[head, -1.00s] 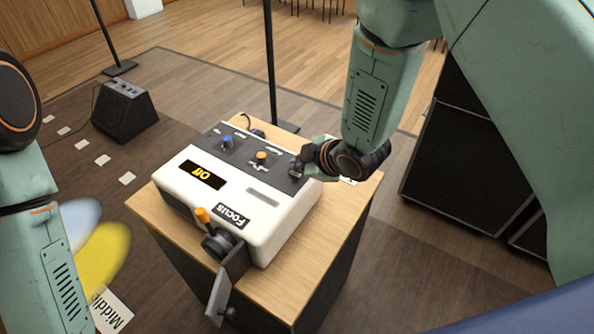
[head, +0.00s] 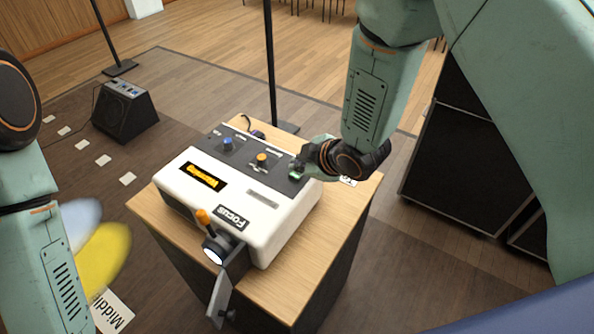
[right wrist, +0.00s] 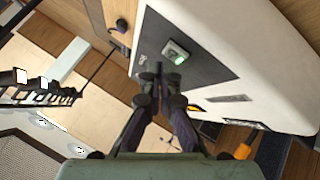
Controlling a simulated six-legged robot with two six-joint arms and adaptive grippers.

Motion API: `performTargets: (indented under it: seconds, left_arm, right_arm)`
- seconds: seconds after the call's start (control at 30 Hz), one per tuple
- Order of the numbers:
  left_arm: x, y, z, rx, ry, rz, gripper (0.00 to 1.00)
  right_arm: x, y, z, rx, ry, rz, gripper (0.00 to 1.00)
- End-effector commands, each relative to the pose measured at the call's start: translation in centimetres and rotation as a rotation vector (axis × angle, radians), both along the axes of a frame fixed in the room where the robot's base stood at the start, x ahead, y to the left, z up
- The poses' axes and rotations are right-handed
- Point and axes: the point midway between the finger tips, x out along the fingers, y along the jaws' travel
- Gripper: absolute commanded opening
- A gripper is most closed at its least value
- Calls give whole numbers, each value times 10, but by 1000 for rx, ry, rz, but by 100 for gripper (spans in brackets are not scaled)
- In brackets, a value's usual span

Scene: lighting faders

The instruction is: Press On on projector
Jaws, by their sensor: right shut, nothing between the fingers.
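The white projector (head: 284,213) stands on a wooden-topped stand, with a dark control panel on top. Its button (right wrist: 176,52) glows green in the right wrist view, just beyond my fingertips; in the head view the button (head: 296,175) is partly covered by my right gripper (head: 299,167). This gripper also shows in the right wrist view (right wrist: 161,78), shut and empty, its tips over the panel edge; contact with the button cannot be told. The display (head: 203,176) shows a yellow word too small to read surely. The lens (head: 214,253) is lit white. My left gripper is out of view.
An orange-tipped lever (head: 204,216) stands by the lens. A thin black pole (head: 270,70) rises behind the stand (head: 285,298). Black cases (head: 455,165) stand at right.

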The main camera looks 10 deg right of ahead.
Motion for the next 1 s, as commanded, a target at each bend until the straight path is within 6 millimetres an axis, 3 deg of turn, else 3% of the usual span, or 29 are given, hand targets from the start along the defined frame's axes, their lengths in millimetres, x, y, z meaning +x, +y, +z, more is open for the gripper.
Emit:
performTargets:
  seconds: [0.7, 1.0]
  left_arm:
    - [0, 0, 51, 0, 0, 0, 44]
    - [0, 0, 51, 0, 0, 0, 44]
  right_arm:
    - [0, 0, 60, 0, 0, 0, 0]
    - [0, 0, 59, 0, 0, 0, 0]
